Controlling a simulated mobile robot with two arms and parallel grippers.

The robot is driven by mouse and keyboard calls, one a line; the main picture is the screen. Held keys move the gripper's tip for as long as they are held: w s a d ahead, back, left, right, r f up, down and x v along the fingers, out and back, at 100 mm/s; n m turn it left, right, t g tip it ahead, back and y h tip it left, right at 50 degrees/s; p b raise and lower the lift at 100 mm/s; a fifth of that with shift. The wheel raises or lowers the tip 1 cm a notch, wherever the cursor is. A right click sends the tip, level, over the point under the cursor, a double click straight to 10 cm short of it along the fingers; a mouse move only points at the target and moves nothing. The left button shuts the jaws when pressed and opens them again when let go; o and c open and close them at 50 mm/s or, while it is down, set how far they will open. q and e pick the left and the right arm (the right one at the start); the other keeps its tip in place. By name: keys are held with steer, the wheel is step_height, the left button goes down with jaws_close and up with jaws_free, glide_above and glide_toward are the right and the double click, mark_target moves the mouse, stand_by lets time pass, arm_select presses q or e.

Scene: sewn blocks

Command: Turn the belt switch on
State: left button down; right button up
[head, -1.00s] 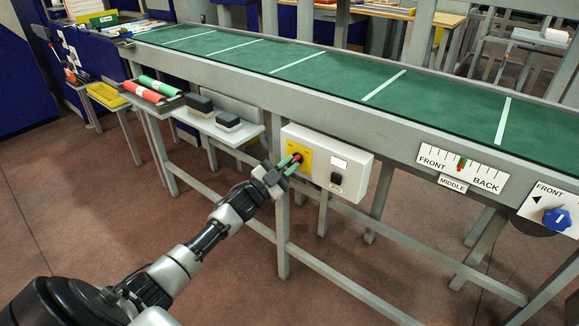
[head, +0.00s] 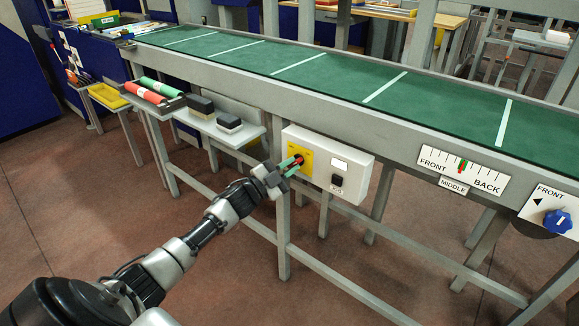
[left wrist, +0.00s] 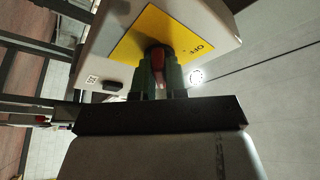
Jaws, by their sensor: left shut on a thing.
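The belt switch is a red handle (left wrist: 155,58) on a black round base, set on a yellow plate (head: 307,160) on the front of a white control box (head: 352,172). My left gripper (head: 292,163) is at the plate, its green-tipped fingers on either side of the red handle. In the left wrist view my left gripper (left wrist: 157,75) is shut on the handle. The lettering "OFF" shows on the plate there; the fingers hide part of the handle. My right gripper is not in view.
The green conveyor belt (head: 335,75) with white stripes runs above the box. A dial panel with a blue knob (head: 557,221) and a FRONT–BACK scale (head: 463,168) are to the right. Shelves left of the box hold dark blocks (head: 229,122) and rolls (head: 150,93).

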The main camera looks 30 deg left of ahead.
arm_select(q)
steer(key=c, duration=1.2)
jaws_free()
steer(key=shift+o, duration=0.2)
steer(key=v, duration=1.1)
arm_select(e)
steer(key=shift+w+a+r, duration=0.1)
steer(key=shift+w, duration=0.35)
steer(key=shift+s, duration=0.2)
